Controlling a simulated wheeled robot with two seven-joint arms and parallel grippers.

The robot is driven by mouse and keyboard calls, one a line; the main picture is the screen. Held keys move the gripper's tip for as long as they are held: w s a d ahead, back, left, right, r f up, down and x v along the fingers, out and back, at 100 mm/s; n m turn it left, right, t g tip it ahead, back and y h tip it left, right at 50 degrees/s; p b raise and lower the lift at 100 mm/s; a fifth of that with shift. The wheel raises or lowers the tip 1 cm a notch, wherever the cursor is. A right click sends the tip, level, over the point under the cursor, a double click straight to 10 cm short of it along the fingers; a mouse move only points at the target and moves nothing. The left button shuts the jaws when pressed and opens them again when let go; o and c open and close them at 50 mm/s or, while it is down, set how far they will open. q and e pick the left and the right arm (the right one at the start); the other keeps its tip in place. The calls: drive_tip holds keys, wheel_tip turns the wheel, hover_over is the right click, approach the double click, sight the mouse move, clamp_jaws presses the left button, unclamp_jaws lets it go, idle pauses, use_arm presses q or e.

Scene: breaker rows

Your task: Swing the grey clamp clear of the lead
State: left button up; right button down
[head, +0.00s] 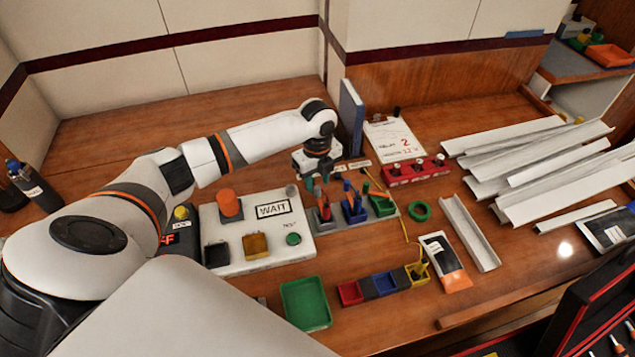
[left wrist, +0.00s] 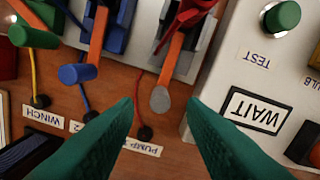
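The grey clamp (head: 324,213) is at the left end of the short clamp row, next to the white WAIT box. In the left wrist view its orange lever with a rounded grey tip (left wrist: 160,100) points down between my fingers. A black plug (left wrist: 145,133) sits near the PUMP label. My left gripper (head: 317,180) is above the row; in the left wrist view its teal fingers (left wrist: 165,108) are apart, with no visible contact. My right gripper is not in view.
The blue clamp (head: 354,208) and green clamp (head: 381,203) stand close to the right. The WAIT box (head: 225,262) stands left with buttons. A green tray (head: 305,303) and coloured bins (head: 385,284) lie in front. White channels (head: 470,233) lie at right.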

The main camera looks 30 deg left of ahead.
use_arm(q)
drive_tip(key=shift+f, duration=1)
clamp_jaws()
drive_tip(key=shift+s+r+n+p, duration=0.1)
drive_tip(key=shift+r+n+p, duration=0.15)
drive_tip(key=shift+n+p, duration=0.4)
drive_tip(key=n+p, duration=0.2)
drive_tip(key=s+n+p, duration=0.1)
drive_tip(key=n+p, duration=0.1)
drive_tip(key=p, duration=0.1)
drive_tip(key=s+n+p, duration=0.1)
drive_tip(key=n+p, duration=0.1)
drive_tip(key=p, duration=0.1)
drive_tip(key=shift+a+r, duration=0.1)
drive_tip(key=shift+a, duration=0.3)
drive_tip(key=n+p, duration=0.1)
drive_tip(key=n, duration=0.1)
drive_tip(key=s+n+p, duration=0.1)
drive_tip(key=p, duration=0.1)
drive_tip(key=shift+s+n, duration=0.1)
drive_tip(key=shift+n, duration=0.25)
drive_tip(key=shift+s+f+n+p, duration=0.15)
drive_tip(key=shift+f+n+p, duration=0.05)
drive_tip(key=shift+n+p, duration=0.35)
